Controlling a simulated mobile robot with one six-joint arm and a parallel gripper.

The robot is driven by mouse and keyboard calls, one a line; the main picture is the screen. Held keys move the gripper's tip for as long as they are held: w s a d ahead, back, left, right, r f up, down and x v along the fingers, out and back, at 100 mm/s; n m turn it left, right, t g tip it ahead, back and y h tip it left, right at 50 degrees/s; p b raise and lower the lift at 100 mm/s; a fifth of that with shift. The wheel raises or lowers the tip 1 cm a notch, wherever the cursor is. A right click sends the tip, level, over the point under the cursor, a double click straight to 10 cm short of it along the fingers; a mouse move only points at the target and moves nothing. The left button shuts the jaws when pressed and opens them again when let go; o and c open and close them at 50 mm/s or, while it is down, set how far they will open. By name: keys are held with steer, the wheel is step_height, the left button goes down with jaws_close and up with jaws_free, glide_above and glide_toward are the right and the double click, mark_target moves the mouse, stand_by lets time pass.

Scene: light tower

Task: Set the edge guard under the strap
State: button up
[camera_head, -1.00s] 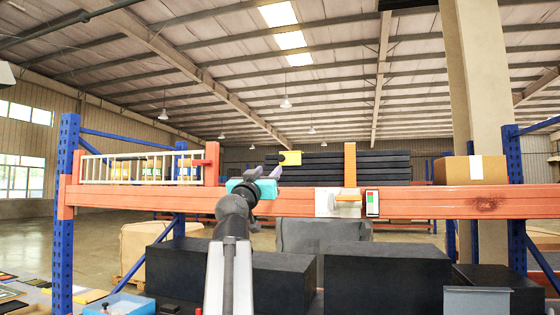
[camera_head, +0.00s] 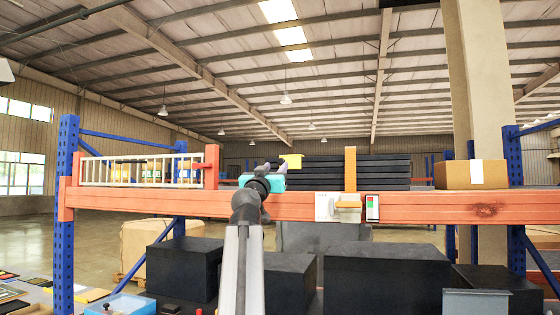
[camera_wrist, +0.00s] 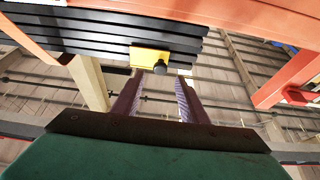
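The yellow edge guard (camera_head: 291,159) is at the left end of the black slab stack (camera_head: 385,168), just above the orange beam. In the wrist view the guard (camera_wrist: 148,58) lies against the slab edges, with a dark knob (camera_wrist: 159,68) facing me. My gripper (camera_head: 281,165) is just in front of the guard and partly covers its lower side. In the wrist view my gripper (camera_wrist: 160,78) has its two fingers apart, with the knob between or just beyond the tips; contact is unclear. An upright orange strap (camera_head: 350,168) stands to the right, before the slabs.
The orange beam (camera_head: 430,205) crosses in front, carrying a white unit with an orange handle (camera_head: 347,206) and a small red-green panel (camera_head: 372,208). A pale rail fence (camera_head: 140,170) is left, a cardboard box (camera_head: 470,173) right. Black boxes (camera_head: 385,275) stand below.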

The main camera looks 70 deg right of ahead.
mark_target(281, 162)
steer(key=shift+p+x, duration=0.9)
steer(key=shift+x, duration=1.9)
steer(key=shift+c, duration=0.5)
jaws_close()
